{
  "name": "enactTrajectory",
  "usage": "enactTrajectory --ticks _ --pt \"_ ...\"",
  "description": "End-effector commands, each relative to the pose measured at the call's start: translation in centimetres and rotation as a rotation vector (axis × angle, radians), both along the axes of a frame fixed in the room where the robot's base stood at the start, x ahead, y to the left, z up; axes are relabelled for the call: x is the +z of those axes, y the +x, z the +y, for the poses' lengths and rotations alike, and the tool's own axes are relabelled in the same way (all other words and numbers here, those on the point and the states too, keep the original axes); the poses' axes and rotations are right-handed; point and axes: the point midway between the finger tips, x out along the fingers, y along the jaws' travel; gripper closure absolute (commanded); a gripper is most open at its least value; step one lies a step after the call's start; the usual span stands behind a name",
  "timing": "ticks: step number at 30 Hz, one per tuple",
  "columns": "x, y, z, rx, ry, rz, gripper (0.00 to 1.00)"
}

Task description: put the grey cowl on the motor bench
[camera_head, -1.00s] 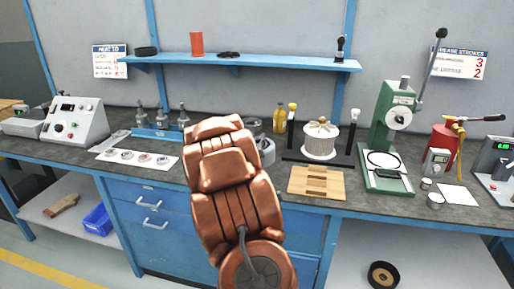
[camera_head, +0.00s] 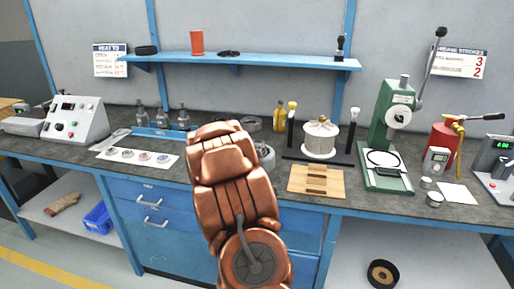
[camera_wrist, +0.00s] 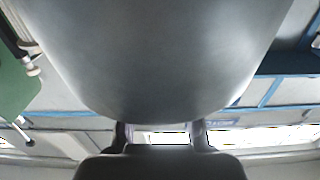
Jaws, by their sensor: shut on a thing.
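A large smooth grey rounded thing, which I take for the grey cowl (camera_wrist: 165,60), fills the upper middle of the wrist view. My gripper (camera_wrist: 160,137) is shut on it, with its two dark fingers at the cowl's lower edge. In the head view my copper-coloured arm hides the gripper. A grey rounded part (camera_head: 265,155) shows just right of the arm; I cannot tell whether it is the held cowl. A white ribbed motor-like drum (camera_head: 320,141) stands upright on a dark base between two posts, right of my arm; this looks like the motor bench.
A wooden board (camera_head: 316,181) lies in front of the drum. A green press (camera_head: 393,130) stands to its right, a yellow bottle (camera_head: 280,117) to its left. Grey parts (camera_head: 250,123) sit behind my arm. A blue shelf (camera_head: 240,61) runs above the worktop.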

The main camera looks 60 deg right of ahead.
Motion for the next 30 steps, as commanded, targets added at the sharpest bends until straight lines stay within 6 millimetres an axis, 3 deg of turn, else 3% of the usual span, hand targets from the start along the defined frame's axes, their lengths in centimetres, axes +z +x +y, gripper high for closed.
enactTrajectory --ticks 1,5,6,13,22,27,30 --pt "-1.1 -0.1 0.1 0.000 0.012 0.007 1.00" --pt "-1.4 -0.1 0.1 0.000 0.016 0.009 1.00" --pt "-1.5 -0.1 0.1 0.000 0.017 0.011 0.69" --pt "-2.0 -0.2 0.1 -0.001 0.026 0.015 0.45" --pt "-2.5 -0.3 0.2 -0.001 0.036 0.022 0.45" --pt "-1.2 -0.3 0.2 -0.001 0.038 0.024 0.45" --pt "-1.7 -0.6 1.4 0.000 0.040 0.025 0.45"
